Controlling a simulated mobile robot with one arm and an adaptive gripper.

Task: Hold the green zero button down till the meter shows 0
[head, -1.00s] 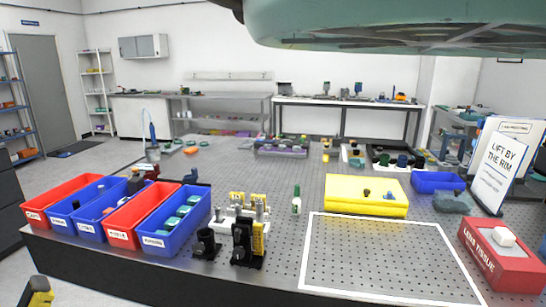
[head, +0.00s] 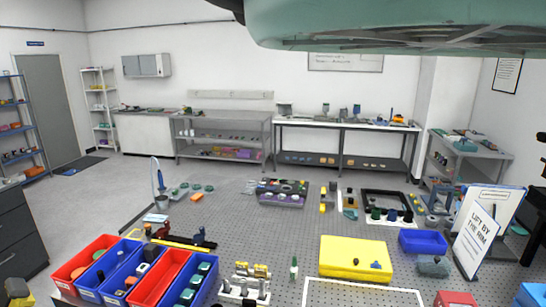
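I cannot make out a green zero button or a meter in the head view. My gripper is not recognisable in the view.
Red and blue bins (head: 160,275) fill the near left. A purple tray (head: 281,199) and a dark square frame (head: 389,196) sit farther back. A blue bin (head: 422,242) and a leaning sign (head: 480,230) stand at right. A white-outlined bare area (head: 350,294) lies in front.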

